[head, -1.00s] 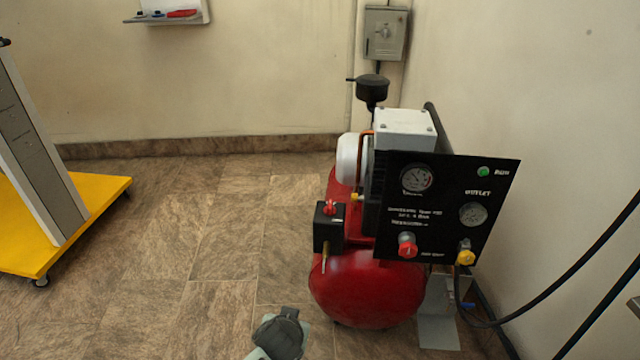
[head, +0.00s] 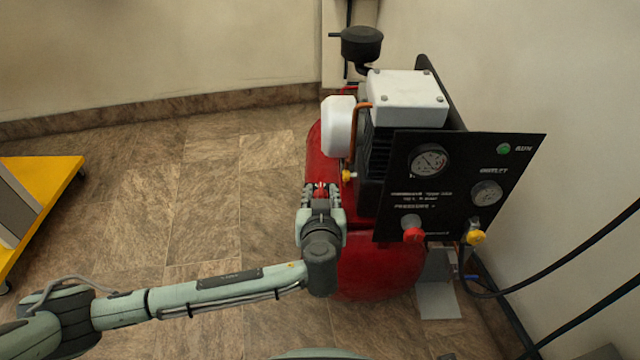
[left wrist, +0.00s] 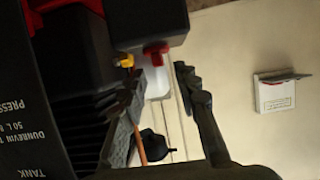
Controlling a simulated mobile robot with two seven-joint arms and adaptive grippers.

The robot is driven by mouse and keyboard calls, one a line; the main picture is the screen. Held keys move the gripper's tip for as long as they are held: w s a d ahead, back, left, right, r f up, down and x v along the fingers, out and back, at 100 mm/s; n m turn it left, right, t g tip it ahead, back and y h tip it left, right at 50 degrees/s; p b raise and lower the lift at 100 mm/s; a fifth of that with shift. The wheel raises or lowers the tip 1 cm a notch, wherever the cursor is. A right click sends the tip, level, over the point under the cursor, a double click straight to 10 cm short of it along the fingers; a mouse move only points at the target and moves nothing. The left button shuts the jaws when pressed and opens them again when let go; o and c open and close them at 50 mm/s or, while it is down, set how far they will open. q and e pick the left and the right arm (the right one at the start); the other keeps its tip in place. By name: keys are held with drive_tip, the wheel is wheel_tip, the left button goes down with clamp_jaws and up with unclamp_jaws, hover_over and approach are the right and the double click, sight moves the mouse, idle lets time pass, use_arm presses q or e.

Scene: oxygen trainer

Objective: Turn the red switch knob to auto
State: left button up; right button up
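The red switch knob (left wrist: 156,52) sticks out of a black switch box (left wrist: 150,22) in the left wrist view. In the head view a bit of the red knob (head: 320,187) shows between the fingertips, and my gripper hides most of the switch box. My left gripper (head: 321,194) is at the left side of the red compressor tank (head: 375,265). In the left wrist view its fingers (left wrist: 159,76) are apart, with the knob in line with the gap, at or just past the tips. I cannot tell whether they touch it. The knob's setting is unreadable. My right gripper is out of view.
A black panel (head: 455,205) with gauges, a red regulator knob (head: 413,235) and a yellow knob (head: 476,237) stands right of my gripper. A yellow brass fitting (left wrist: 126,61) is near the switch box. A yellow cart base (head: 45,180) is far left; floor between is clear.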

sight(321, 185)
use_arm(q)
drive_tip(key=shift+x, duration=1.25)
drive_tip(key=shift+w+f, duration=0.2)
drive_tip(key=shift+w, duration=0.25)
drive_tip(key=shift+c, duration=0.2)
drive_tip(key=c, duration=0.5)
clamp_jaws()
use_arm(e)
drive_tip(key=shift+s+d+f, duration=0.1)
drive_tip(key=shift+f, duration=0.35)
